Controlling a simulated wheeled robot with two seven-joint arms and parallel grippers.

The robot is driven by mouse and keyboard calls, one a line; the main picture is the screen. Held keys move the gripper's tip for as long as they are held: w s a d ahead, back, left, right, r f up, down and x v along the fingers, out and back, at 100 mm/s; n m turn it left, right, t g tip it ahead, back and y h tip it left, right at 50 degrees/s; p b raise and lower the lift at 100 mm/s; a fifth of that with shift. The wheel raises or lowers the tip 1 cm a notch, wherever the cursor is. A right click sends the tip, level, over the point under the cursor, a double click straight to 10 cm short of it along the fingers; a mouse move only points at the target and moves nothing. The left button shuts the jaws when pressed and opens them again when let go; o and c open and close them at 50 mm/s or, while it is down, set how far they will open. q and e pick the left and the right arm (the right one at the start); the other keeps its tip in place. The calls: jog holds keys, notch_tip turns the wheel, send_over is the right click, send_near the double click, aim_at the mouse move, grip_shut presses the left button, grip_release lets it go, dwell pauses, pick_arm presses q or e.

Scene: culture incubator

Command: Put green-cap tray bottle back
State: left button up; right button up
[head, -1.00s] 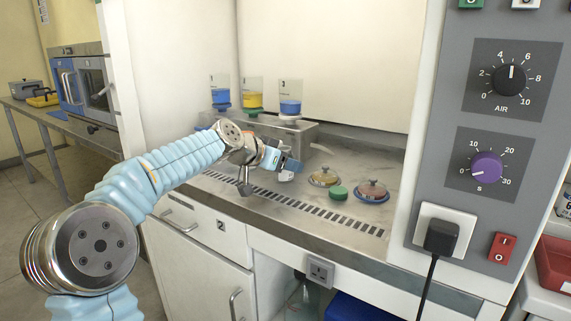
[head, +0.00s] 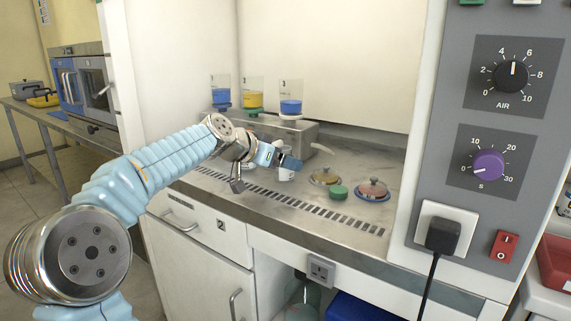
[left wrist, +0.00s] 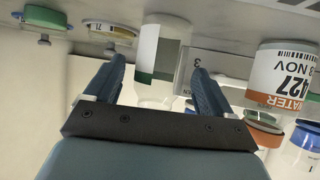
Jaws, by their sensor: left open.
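In the head view, my left gripper (head: 292,163) reaches over the bench in front of the raised grey tray stand (head: 308,132). It is open. A small white vessel (head: 286,175) shows just below its fingers, partly hidden. In the left wrist view, a white-and-green object (left wrist: 157,55) lies beyond and between the open fingers (left wrist: 160,78); I cannot tell whether it touches them. My right gripper is not in view.
On the bench to the right are a loose green cap (head: 337,192) and two lidded dishes (head: 325,177) (head: 371,190). A slotted vent strip (head: 300,212) runs along the front. A labelled water bottle (left wrist: 284,75) is close right of the fingers in the left wrist view.

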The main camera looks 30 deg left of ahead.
pick_arm(q)
jog(key=b+v, duration=0.2)
jog(key=v, duration=0.7)
jog(key=shift+s+r, duration=0.2)
jog(key=shift+s, duration=0.15)
jog(key=shift+a, duration=0.15)
